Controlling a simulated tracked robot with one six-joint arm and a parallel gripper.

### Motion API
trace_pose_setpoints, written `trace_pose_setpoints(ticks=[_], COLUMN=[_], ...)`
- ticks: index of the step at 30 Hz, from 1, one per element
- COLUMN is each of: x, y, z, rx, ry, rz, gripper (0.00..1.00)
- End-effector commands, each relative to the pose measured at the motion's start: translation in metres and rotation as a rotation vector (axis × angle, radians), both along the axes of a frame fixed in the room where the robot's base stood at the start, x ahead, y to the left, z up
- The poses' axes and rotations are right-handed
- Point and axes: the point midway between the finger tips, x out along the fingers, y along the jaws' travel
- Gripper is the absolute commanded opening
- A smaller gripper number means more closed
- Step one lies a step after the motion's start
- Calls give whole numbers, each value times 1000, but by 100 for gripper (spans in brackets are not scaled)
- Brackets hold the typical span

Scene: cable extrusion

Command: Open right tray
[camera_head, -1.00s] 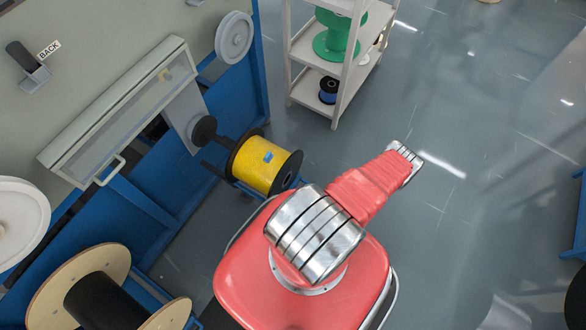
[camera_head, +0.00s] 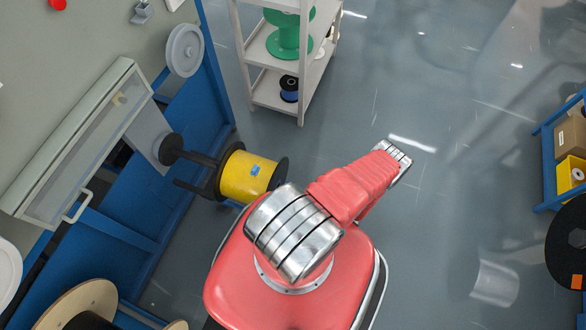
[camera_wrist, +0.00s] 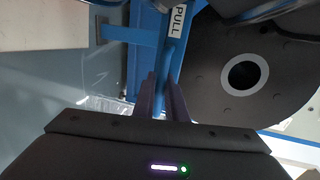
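In the wrist view a white PULL label (camera_wrist: 179,20) sits on blue metal at top centre. A narrow blue bar, which looks like a pull handle (camera_wrist: 167,58), runs down from near the label. The two fingers of my gripper (camera_wrist: 162,80) stand on either side of the bar's lower end, with a narrow gap between them. I cannot tell whether they touch it. A large black reel (camera_wrist: 205,75) lies right of the bar. The tray is seen only in part. In the head view my gripper is hidden; only my red arm shows.
A blue rack (camera_head: 547,165) and a black reel (camera_head: 568,220) are at right. Grey floor (camera_head: 450,190) between is clear.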

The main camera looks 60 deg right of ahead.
Motion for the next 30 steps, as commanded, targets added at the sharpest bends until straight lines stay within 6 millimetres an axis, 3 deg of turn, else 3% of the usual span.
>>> trace_pose_setpoints(ticks=[3,17,30], x=[0,-9,-61], y=[0,-2,-8], z=[-2,1,12], rx=[0,-1,-3], ry=[6,2,3], rz=[1,-2,-3], gripper=[18,18,18])
